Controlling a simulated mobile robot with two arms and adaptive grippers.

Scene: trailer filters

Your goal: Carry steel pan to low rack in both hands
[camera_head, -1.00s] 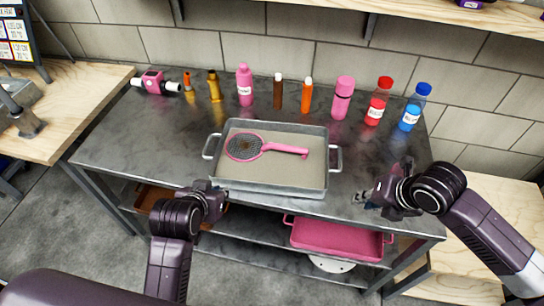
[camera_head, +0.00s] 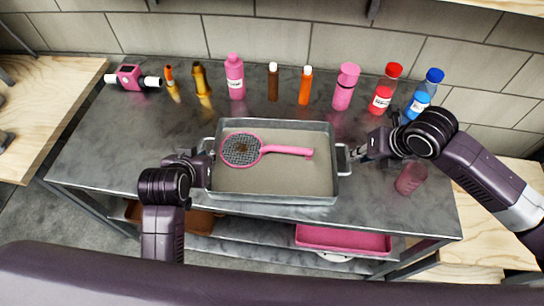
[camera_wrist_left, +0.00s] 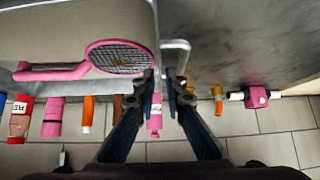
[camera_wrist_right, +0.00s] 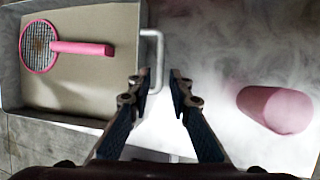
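The steel pan (camera_head: 270,199) sits on the dark metal table, with a pink-handled mesh skimmer (camera_head: 241,150) lying inside it. My left gripper (camera_head: 206,158) is at the pan's left handle. In the left wrist view, its fingers (camera_wrist_left: 164,76) are apart beside the handle (camera_wrist_left: 177,44); whether both sides straddle it is unclear. My right gripper (camera_head: 357,155) is at the right handle (camera_head: 343,160). In the right wrist view, its fingers (camera_wrist_right: 159,74) are open, with the handle (camera_wrist_right: 157,45) between them. The low rack (camera_head: 257,243) is the shelf under the table, partly hidden by the tabletop.
A pink tray (camera_head: 345,240) and a brown tray (camera_head: 200,221) rest on the lower rack. A pink cup (camera_head: 411,177) lies right of the pan, below my right gripper. Several bottles, including a red one (camera_head: 383,95), line the table's back. Bare tabletop (camera_head: 110,150) shows at left.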

